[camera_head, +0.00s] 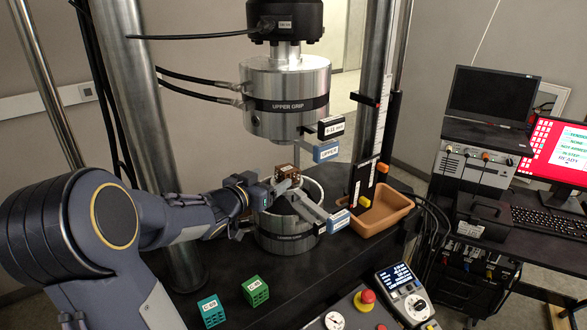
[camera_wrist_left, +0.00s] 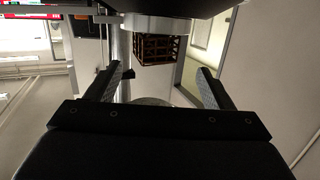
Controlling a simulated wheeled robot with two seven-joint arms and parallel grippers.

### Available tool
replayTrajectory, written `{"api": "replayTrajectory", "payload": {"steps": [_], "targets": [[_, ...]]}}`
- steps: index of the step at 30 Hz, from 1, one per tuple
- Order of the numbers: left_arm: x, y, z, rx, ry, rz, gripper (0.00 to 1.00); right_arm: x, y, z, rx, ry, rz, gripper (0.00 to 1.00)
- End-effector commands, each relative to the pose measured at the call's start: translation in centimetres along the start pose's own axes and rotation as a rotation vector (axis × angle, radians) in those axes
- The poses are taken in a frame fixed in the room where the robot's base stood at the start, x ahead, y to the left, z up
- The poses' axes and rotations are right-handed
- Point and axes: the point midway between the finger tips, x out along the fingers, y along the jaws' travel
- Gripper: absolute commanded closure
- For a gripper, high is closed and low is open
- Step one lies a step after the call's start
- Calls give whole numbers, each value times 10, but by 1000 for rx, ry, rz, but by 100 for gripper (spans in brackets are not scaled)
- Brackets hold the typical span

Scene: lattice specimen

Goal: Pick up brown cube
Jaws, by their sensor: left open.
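The brown cube (camera_head: 287,174) is a small lattice block with a pale label, between the upper grip (camera_head: 285,85) and the lower grip (camera_head: 287,243) of the testing machine. In the left wrist view the brown cube (camera_wrist_left: 160,49) shows its open lattice, beyond the fingertips and roughly centred between them. My left gripper (camera_head: 272,190) reaches in from the left, close beside the cube. In the left wrist view my left gripper (camera_wrist_left: 162,76) is open with nothing between its fingers. Its far finger is partly hidden in the head view. My right gripper is not in view.
A teal cube (camera_head: 211,311) and a green cube (camera_head: 255,291) stand on the black table in front. An orange-brown bin (camera_head: 381,212) stands to the right. Steel columns (camera_head: 145,130), a pale ring around the lower grip and blue-tipped handles (camera_head: 336,221) crowd the cube.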

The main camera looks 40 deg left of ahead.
Motion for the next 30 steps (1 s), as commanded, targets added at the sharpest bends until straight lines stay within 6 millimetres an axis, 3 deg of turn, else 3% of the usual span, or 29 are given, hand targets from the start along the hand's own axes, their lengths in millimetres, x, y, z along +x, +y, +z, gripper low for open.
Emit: {"api": "replayTrajectory", "payload": {"steps": [18,27,30], "targets": [[73,9,3,0,-2,2,25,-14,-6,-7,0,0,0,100],[78,9,4,0,0,0,25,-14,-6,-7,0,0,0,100],[78,9,4,0,0,0,38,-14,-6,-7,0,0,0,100]]}}
